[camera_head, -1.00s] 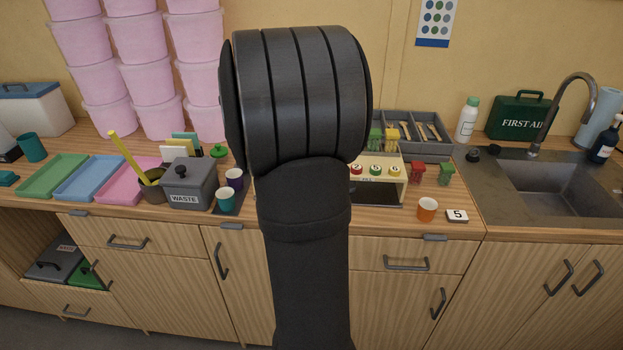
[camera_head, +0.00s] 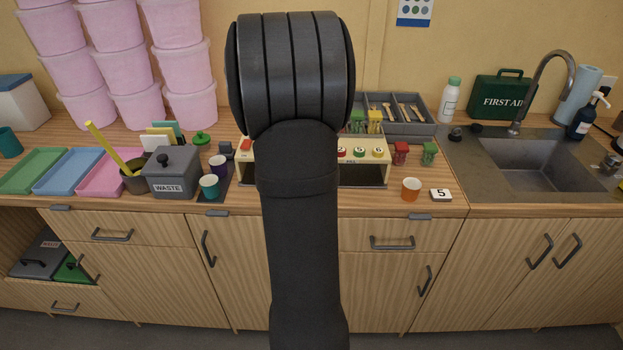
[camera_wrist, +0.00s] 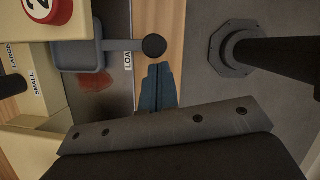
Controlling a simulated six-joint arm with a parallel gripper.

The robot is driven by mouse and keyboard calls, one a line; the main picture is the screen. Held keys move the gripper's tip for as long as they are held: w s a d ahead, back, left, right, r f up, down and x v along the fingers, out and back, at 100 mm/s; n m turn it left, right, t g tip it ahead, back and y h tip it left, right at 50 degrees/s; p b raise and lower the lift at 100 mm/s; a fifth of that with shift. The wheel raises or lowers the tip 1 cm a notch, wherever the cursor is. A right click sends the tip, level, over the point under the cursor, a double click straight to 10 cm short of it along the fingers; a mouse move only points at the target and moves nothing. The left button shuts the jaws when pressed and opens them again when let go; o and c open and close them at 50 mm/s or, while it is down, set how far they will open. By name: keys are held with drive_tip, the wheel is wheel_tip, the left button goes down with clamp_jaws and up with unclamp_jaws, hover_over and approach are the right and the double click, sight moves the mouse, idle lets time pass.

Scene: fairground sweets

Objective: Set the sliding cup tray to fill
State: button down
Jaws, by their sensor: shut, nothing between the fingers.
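The cream dispenser (camera_head: 362,163) stands on the counter, partly hidden behind my arm in the head view. In the wrist view, the sliding cup tray (camera_wrist: 77,57) is a grey, shallow, empty-looking tray. A short rod leads from it to a round black knob (camera_wrist: 154,46). Lettering reading "LOA", the rest hidden, lies beside the rod. My gripper (camera_wrist: 158,72) is shut and empty, its fingertips close below the knob in the picture. I cannot tell whether they touch it. In the head view my arm hides the gripper and tray.
A red button (camera_wrist: 47,9) and "SMALL" and "LARGE" labels are on the dispenser. A dark cylinder on an angular base (camera_wrist: 233,47) stands right of the fingers. A teal cup (camera_head: 209,187), waste bin (camera_head: 173,172) and orange cup (camera_head: 411,189) stand on the counter.

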drive_tip(key=d, duration=0.7)
drive_tip(key=shift+d, duration=0.1)
drive_tip(key=shift+s+a, duration=0.15)
drive_tip(key=shift+a, duration=0.25)
drive_tip(key=a, duration=0.3)
drive_tip(key=shift+s+a, duration=0.15)
drive_tip(key=shift+s, duration=0.2)
drive_tip(key=v, duration=1)
drive_tip(key=shift+a, duration=0.1)
drive_tip(key=shift+f, duration=0.1)
